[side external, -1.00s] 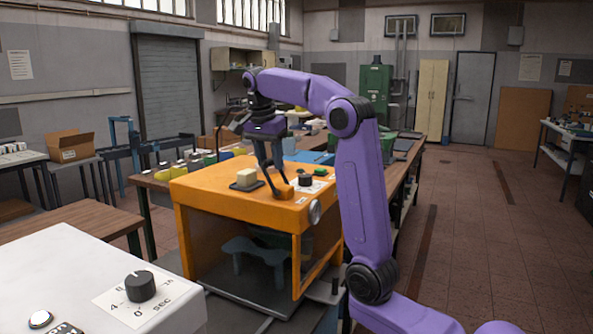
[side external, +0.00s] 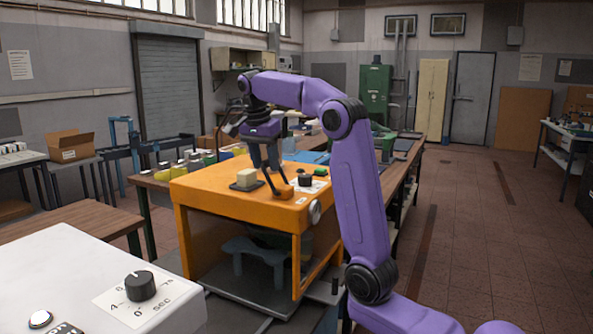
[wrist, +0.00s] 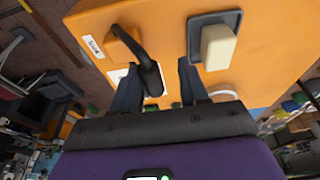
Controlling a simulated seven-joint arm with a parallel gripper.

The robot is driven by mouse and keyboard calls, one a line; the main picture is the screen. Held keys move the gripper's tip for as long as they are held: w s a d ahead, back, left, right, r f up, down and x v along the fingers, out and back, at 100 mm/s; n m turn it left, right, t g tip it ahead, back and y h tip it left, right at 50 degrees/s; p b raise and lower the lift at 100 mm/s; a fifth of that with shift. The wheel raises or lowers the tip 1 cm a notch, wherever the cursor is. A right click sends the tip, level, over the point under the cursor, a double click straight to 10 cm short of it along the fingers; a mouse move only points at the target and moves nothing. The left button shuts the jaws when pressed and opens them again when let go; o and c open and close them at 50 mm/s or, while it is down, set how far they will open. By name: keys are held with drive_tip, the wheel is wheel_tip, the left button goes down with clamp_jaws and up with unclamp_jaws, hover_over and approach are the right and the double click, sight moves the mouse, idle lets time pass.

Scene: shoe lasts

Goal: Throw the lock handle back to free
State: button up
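The black lock handle (wrist: 147,62) rises from an orange block (wrist: 122,45) on the orange machine top, beside a small white label whose text I cannot read. In the side view the orange block (side external: 283,190) is near the top's right edge, and the thin dark handle (side external: 270,182) leans from it up to the left, towards my fingers. My gripper (wrist: 158,68) is open, its dark fingers apart. The handle's end shows between them, closer to the left finger; I cannot tell whether they touch. In the side view my gripper (side external: 265,165) is just above the machine top.
A cream block on a dark plate (side external: 247,178) stands left of the handle, close to my right finger in the wrist view. A black knob (side external: 305,180) on a white plate is behind it to the right. A white box with a timer dial (side external: 140,286) is in the foreground.

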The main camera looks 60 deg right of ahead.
drive_tip(key=shift+s+f, duration=0.1)
drive_tip(key=shift+s, duration=0.05)
drive_tip(key=shift+s, duration=0.25)
drive_tip(key=shift+v, duration=3.55)
drive_tip(key=shift+c, duration=0.2)
